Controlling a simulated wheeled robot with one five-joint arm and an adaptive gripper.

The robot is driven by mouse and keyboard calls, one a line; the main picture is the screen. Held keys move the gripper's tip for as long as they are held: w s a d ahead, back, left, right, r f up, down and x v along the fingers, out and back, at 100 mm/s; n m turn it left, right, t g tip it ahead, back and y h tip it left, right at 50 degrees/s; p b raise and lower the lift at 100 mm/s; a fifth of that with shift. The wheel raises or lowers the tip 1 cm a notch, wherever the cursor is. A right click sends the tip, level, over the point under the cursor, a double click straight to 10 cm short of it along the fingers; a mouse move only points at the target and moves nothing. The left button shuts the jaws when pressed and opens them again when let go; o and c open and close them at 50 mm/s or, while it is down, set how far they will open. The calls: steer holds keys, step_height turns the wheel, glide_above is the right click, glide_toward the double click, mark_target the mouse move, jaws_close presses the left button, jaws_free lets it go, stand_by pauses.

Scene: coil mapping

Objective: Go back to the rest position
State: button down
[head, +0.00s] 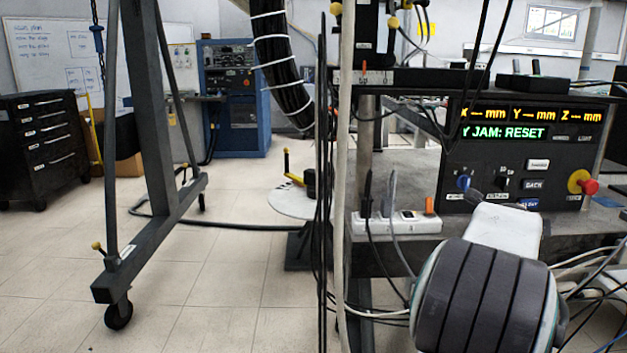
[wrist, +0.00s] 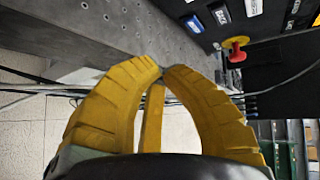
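My gripper (wrist: 163,72) shows in the wrist view with its yellow ribbed fingers curved inward and their tips together. I see nothing held between them. A further yellow finger stands in the gap behind the tips. In the head view my arm (head: 490,295) is at the lower right, in front of the control panel (head: 450,190). The gripper fingers cannot be made out there. The panel's display (head: 505,133) reads "Y JAM: RESET", with dashes for X, Y and Z above it.
The red stop button (head: 590,187) is on the panel's right; it also shows in the wrist view (wrist: 237,56). A power strip (head: 397,222) with cables stands left of my arm. A wheeled grey frame (head: 160,120) stands left. Tiled floor (head: 220,290) lies open between them.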

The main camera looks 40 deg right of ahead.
steer(key=w+a+r+n+t+y+p, duration=0.1)
steer(key=w+a+r+n+y+p, duration=0.3)
steer(key=a, duration=0.6)
steer(key=w+a+r+n+t+y+p, duration=0.1)
steer(key=w+a+r+n+p, duration=0.2)
steer(key=w+a+n+p, duration=0.5)
steer(key=w+a+r+n+t+y+p, duration=0.1)
steer(key=w+a+r+n+y+p, duration=0.2)
steer(key=a, duration=0.8)
steer(key=s+a+r+n+g+y+p, duration=0.1)
steer(key=s+a+r+n+y+p, duration=0.1)
steer(key=a+n+p, duration=0.45)
steer(key=s+a+r+n+y+p, duration=0.15)
steer(key=a+n+p, duration=0.25)
steer(key=a, duration=0.5)
steer(key=s+a+r+n+g+y+p, duration=0.1)
steer(key=s+a+r+n+g+p, duration=0.1)
steer(key=s+a+n+p, duration=0.5)
steer(key=s+a+r+n, duration=0.1)
steer(key=s+a+n, duration=0.1)
steer(key=s, duration=0.1)
steer(key=shift+s+a+r+n+g, duration=0.15)
steer(key=shift+s+r+n+g, duration=0.1)
steer(key=shift+n+g, duration=0.1)
steer(key=c, duration=1.9)
jaws_free()
steer(key=shift+y, duration=0.25)
jaws_close()
